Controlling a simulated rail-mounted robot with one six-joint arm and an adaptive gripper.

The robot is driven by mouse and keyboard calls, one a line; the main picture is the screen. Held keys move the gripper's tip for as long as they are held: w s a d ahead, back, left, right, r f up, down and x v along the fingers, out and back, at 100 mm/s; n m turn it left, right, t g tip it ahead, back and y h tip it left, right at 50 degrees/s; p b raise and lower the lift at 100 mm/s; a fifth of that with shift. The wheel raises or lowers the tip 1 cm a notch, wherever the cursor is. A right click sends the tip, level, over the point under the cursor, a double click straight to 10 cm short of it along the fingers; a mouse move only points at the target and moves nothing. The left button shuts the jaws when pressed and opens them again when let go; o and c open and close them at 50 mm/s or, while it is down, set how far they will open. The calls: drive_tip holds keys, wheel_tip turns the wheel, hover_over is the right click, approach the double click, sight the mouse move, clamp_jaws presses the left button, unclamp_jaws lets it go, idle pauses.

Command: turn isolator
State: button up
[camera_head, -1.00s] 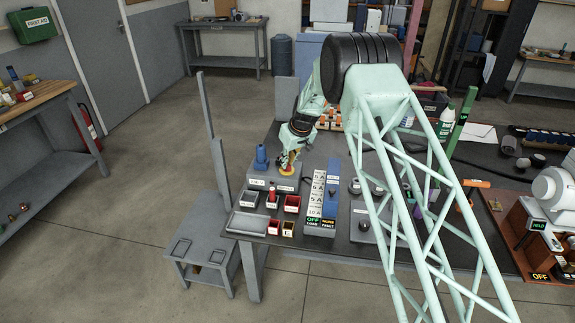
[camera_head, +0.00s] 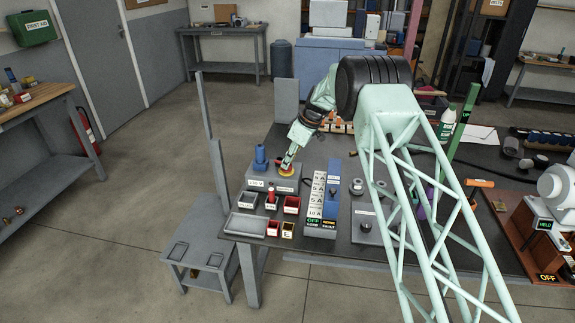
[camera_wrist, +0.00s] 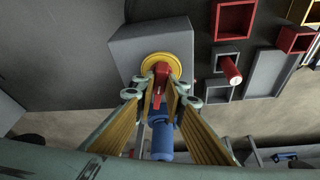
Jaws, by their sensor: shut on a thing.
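The isolator is a grey box (camera_head: 258,184) with a yellow disc (camera_wrist: 148,63) and a red handle (camera_wrist: 161,73) on it. In the head view my gripper (camera_head: 287,167) comes down at a slant onto the yellow disc and hides most of the handle. In the wrist view my gripper (camera_wrist: 161,94) is shut on the red handle, with a fingertip on each side. A blue cylindrical part (camera_head: 261,157) stands on the left of the same box, and it also shows between the fingers in the wrist view (camera_wrist: 162,142).
Red bins (camera_head: 292,204) and a grey tray (camera_head: 247,225) lie in front of the box. To its right stand a panel of labelled switches (camera_head: 318,195) with a lit green OFF sign and a blue unit (camera_head: 331,196). A grey post (camera_head: 220,170) rises left of the box.

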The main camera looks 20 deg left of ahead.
drive_tip(key=shift+n+g, duration=0.6)
drive_tip(key=shift+n, duration=0.9)
drive_tip(key=o, duration=0.8)
drive_tip(key=shift+o, duration=0.2)
drive_tip(key=shift+w+d+r, duration=0.1)
drive_tip(key=shift+r, duration=0.05)
drive_tip(key=v, duration=1.1)
drive_tip(key=shift+r, duration=0.35)
